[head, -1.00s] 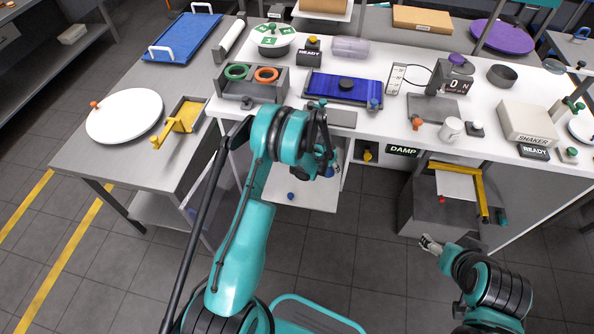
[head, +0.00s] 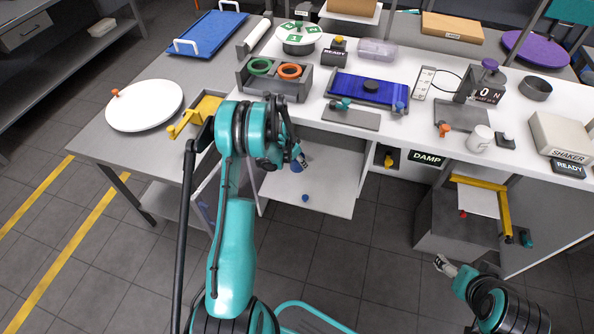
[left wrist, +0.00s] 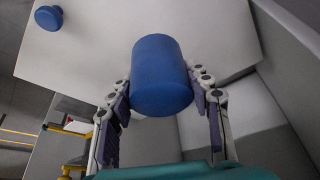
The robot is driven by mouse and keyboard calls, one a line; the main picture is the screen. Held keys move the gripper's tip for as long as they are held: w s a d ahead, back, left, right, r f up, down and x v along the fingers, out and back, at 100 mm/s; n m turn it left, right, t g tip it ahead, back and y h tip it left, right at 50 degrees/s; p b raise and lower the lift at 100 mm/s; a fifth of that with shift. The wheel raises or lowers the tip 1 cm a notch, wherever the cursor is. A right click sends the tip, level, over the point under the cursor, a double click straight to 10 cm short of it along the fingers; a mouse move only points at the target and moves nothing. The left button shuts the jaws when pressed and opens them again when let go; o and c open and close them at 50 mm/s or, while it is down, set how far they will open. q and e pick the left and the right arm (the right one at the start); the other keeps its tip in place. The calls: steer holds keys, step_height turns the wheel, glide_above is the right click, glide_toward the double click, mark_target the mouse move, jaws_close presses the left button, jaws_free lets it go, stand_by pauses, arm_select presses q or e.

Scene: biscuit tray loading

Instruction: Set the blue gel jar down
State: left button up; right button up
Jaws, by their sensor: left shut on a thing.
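The blue gel jar (left wrist: 160,75) is a plain blue cylinder between the fingers of my left gripper (left wrist: 162,105) in the left wrist view. The fingers are closed on its two sides. In the head view my left gripper (head: 298,158) is partly hidden by its own arm, and a bit of the blue jar (head: 297,167) shows over a white panel (head: 335,190) below the counter. I cannot tell whether the jar touches the panel. My right gripper (head: 442,263) is low at the right, away from the jar, and looks empty; its finger opening is too small to tell.
A blue knob (head: 305,198) sits on the white panel near its front; it also shows in the left wrist view (left wrist: 48,18). The counter above holds a grey holder with rings (head: 273,82) and a blue screen frame (head: 370,90). A dark cabinet (head: 450,220) stands at right.

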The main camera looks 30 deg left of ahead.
mark_target(297, 168)
arm_select(q)
steer(key=shift+a+f+b, duration=0.2)
steer(key=shift+f+b, duration=1.35)
steer(key=shift+f, duration=1.3)
steer(key=o, duration=1.3)
steer(key=shift+o, duration=0.2)
steer(key=shift+r, duration=0.15)
